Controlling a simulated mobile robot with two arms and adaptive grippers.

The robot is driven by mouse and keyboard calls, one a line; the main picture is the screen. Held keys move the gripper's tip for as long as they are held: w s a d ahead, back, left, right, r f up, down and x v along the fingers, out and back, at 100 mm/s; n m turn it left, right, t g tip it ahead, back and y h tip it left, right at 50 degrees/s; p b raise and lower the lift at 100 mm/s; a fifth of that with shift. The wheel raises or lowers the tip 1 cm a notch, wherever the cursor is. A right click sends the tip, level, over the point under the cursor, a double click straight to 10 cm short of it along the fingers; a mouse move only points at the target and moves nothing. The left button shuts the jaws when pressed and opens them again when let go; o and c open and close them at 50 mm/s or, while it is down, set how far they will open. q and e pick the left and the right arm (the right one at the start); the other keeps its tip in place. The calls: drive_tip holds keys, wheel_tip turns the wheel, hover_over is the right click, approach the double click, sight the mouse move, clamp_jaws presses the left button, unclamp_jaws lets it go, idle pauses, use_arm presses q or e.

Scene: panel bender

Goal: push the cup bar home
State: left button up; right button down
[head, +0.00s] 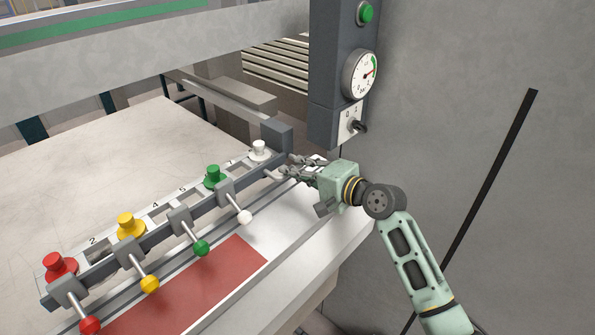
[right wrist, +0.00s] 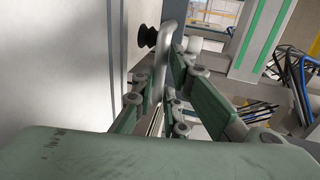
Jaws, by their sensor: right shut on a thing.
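The cup bar (head: 155,238) is a long dark grey bar running from lower left to the dark end block (head: 277,135). Red (head: 58,266), yellow (head: 130,226), green (head: 214,176) and white (head: 259,150) cups stand along it. My right gripper (head: 284,170) is at the bar's right end, shut on a pale grey bent handle (right wrist: 168,45). The handle rises between the fingers in the right wrist view, with a black ribbed cup (right wrist: 147,35) beside it. In the head view the fingers mostly hide the handle. My left gripper is not in view.
Several ball-ended levers (head: 201,248) stick out in front of the bar, over a red plate (head: 190,290). A control post with a gauge (head: 360,74) and switch stands behind my right gripper. A pale sheet (head: 60,185) lies behind the bar. A grey wall rises at right.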

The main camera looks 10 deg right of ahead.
sight(280, 163)
drive_tip(key=shift+f, duration=0.15)
drive_tip(key=x, duration=0.4)
drive_tip(key=shift+w+a+r, duration=0.15)
drive_tip(key=shift+a+r, duration=0.1)
drive_tip(key=shift+r, duration=0.1)
drive_tip(key=c, duration=2.2)
unclamp_jaws()
drive_tip(key=shift+d, duration=0.1)
drive_tip(key=o, duration=0.4)
drive_tip(key=shift+r, duration=0.1)
drive_tip(key=v, duration=1.2)
drive_tip(key=shift+d, duration=0.1)
